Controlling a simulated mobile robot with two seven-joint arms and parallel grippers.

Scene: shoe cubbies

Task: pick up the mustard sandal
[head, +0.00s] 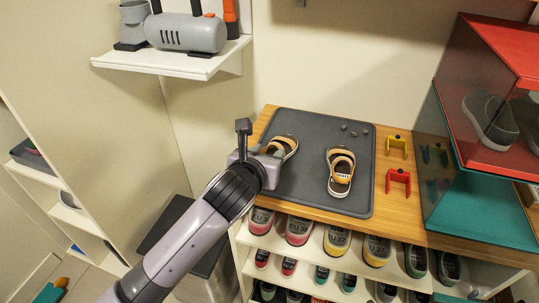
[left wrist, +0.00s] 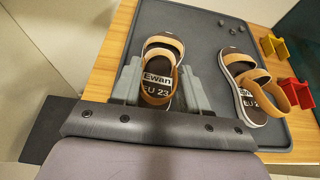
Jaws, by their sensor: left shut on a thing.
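Two mustard sandals with white soles and dark insoles are on a dark grey mat (head: 300,190) on top of the wooden cabinet. The left sandal (head: 288,142) has its heel end between the fingers of my left gripper (head: 270,155). In the left wrist view this sandal (left wrist: 161,50) shows an insole label reading "Ewan EU 23", with a grey finger on each side. My left gripper (left wrist: 160,90) is shut on it. I cannot tell whether it is clear of the mat. The other sandal (head: 341,170) stands apart to the right, also in the left wrist view (left wrist: 250,88). My right gripper is not in view.
A yellow bracket (head: 397,146) and a red bracket (head: 398,181) stand right of the mat. Small grey stones lie at the mat's back. A red and teal glass-sided case (head: 470,195) bounds the right. Cubbies below hold several shoes. A white shelf (head: 170,64) hangs upper left.

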